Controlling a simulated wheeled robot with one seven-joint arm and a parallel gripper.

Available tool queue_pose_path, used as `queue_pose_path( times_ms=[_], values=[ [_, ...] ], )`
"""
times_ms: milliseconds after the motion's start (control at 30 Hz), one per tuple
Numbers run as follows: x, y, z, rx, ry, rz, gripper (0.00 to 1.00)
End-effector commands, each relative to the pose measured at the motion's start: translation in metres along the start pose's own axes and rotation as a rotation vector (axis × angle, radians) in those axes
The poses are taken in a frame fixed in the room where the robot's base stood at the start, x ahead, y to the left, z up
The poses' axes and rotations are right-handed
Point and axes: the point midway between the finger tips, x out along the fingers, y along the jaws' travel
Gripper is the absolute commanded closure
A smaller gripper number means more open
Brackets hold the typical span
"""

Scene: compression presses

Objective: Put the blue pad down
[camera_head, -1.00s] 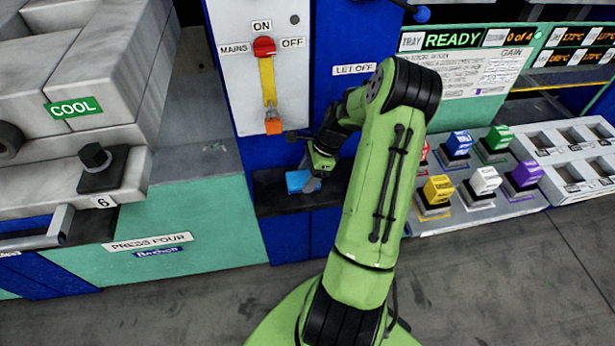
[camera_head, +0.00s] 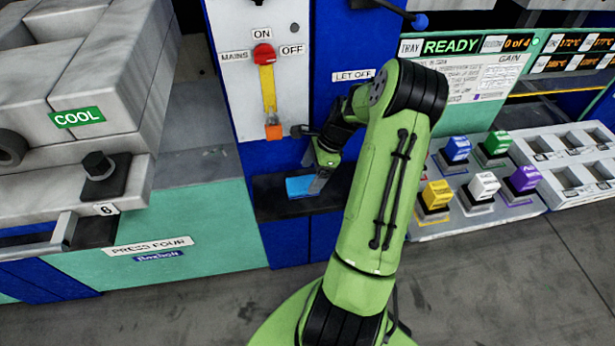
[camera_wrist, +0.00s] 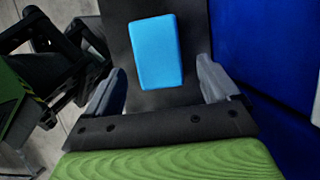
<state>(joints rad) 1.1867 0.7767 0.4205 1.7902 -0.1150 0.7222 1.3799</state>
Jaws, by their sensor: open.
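The blue pad (camera_head: 299,187) lies flat on a dark shelf (camera_head: 268,207) below the mains panel. In the wrist view the light blue pad (camera_wrist: 158,52) rests on the dark surface, beyond and between my fingertips. My gripper (camera_wrist: 160,85) is open, with one grey finger on each side and clear gaps to the pad. In the head view my gripper (camera_head: 318,182) is just right of the pad, partly hidden by my arm.
A mains panel with a red-knobbed lever (camera_head: 264,55) and an orange padlock (camera_head: 274,132) stands above the shelf. Press four (camera_head: 150,225) is at left. A tray of several coloured blocks (camera_head: 480,203) and a tray of empty pockets (camera_head: 575,170) are at right.

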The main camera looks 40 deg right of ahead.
Motion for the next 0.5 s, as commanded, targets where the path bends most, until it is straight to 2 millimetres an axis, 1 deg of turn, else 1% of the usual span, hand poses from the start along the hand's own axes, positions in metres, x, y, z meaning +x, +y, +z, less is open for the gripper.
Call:
queue_pose_path(
  times_ms=[33,100,200,333,400,500],
  values=[
    [-0.02,-0.001,0.001,0.001,0.002,-0.006,0.12],
    [-0.04,-0.001,0.001,0.002,0.003,-0.006,0.12],
    [-0.064,-0.001,0.001,0.001,0.001,-0.005,0.12],
    [-0.083,0.0,0.001,0.0,0.0,-0.001,0.12],
    [-0.087,0.0,0.001,0.0,0.0,-0.002,0.12],
    [-0.089,0.0,0.001,0.0,-0.001,0.0,0.12]
  ],
)
